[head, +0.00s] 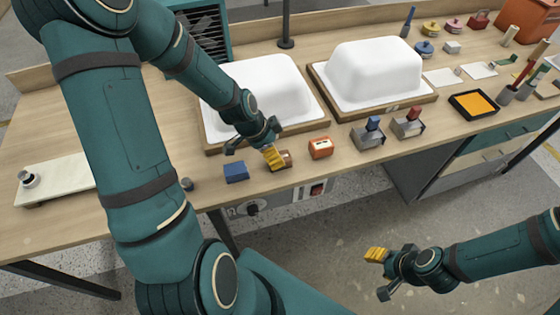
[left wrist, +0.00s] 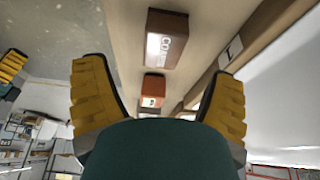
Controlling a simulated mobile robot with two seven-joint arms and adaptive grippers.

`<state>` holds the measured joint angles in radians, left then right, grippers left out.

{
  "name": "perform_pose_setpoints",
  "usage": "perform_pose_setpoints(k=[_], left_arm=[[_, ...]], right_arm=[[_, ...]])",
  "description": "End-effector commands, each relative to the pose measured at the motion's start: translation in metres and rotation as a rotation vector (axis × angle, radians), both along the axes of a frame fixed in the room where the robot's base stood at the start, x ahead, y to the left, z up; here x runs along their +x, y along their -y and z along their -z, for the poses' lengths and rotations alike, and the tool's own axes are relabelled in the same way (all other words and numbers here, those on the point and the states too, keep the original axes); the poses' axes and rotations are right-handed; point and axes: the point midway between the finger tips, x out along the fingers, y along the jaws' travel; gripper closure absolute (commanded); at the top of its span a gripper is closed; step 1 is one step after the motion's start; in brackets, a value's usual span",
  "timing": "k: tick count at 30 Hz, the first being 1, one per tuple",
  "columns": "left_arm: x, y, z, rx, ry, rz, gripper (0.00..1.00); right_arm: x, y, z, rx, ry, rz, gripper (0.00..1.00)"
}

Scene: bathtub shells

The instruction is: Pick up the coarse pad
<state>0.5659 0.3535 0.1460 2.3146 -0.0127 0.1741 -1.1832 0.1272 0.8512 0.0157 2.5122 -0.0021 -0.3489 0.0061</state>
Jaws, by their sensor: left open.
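The coarse pad looks to be the dark brown block (head: 286,160) at the bench's front edge; in the left wrist view the brown block (left wrist: 168,38) shows a pale label with letters that seem to start "CO", the rest unclear. My left gripper (head: 273,157) is at this block, partly covering it in the head view. In the left wrist view its yellow fingers (left wrist: 158,75) are spread, with the block beyond them and nothing held. My right gripper (head: 377,254) hangs over the floor in front of the bench, away from the pad; its jaw gap cannot be made out.
An orange block (head: 320,147) lies right of the pad, a blue block (head: 236,172) left of it. Two white tub shells (head: 262,92) (head: 375,72) on wooden bases stand behind. Two grey holders (head: 368,135) (head: 408,123) stand farther right.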

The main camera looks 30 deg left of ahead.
Motion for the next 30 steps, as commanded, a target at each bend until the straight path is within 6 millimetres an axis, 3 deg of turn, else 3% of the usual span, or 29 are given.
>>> perform_pose_setpoints(k=[7,15,25,26,30], left_arm=[[0.005,0.003,0.017,0.001,-0.001,0.000,0.15],[0.015,0.009,0.052,0.002,-0.001,0.002,0.15],[0.017,0.010,0.058,0.003,0.000,0.000,0.15],[0.017,0.010,0.058,0.003,0.000,0.000,0.19],[0.017,0.010,0.058,0.003,0.000,0.000,0.68]], right_arm=[[-0.001,0.000,0.004,0.000,-0.002,-0.002,0.53],[0.001,0.000,0.012,0.000,0.002,0.000,0.53],[0.001,0.000,0.012,0.000,0.003,0.000,0.53],[0.001,0.000,0.012,0.000,0.003,0.000,0.53],[0.001,0.000,0.012,0.000,0.003,0.000,0.53]])
